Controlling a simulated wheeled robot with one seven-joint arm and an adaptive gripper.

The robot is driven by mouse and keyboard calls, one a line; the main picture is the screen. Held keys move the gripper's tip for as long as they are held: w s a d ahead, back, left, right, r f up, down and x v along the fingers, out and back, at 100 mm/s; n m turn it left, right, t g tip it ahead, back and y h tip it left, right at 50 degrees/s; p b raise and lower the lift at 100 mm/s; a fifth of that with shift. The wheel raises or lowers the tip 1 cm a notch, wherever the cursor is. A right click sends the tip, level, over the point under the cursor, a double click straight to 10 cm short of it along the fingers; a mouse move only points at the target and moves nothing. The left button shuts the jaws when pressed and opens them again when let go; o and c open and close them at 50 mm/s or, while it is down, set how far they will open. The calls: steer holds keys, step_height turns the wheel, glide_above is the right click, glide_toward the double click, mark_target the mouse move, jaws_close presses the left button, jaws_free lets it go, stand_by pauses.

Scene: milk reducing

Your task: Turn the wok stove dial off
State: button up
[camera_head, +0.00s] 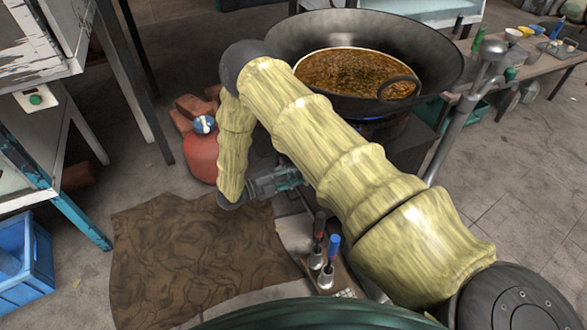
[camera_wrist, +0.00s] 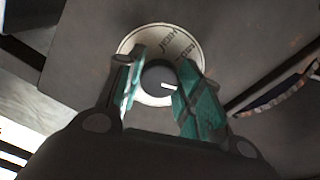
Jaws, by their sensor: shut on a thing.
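The stove dial (camera_wrist: 158,78) shows in the wrist view as a dark round knob. It has a white pointer mark on its right side and a pale lettered ring (camera_wrist: 178,40) around it. My gripper (camera_wrist: 160,85) has its teal fingers on either side of the knob and is shut on it. In the head view my gripper (camera_head: 284,180) reaches in below the wok, and the dial is hidden there. The large dark wok (camera_head: 440,62), holding brown food (camera_head: 350,70), sits on the stove. A small blue glow (camera_head: 378,119) shows under the wok.
A red gas cylinder (camera_head: 199,158) stands left of my forearm. A brown cloth (camera_head: 190,260) lies on the floor. Red- and blue-handled tools (camera_head: 326,262) stand in front of my gripper. A metal post (camera_head: 465,100) rises right of the wok.

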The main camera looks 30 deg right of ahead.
steer(key=m+p, duration=0.3)
steer(key=m, duration=0.1)
steer(key=shift+m, duration=0.4)
stand_by(0.4)
steer(key=o, duration=1)
steer(key=shift+o, duration=0.2)
steer(key=a, duration=1.2)
steer(key=shift+w, duration=0.35)
steer(key=shift+r, duration=0.1)
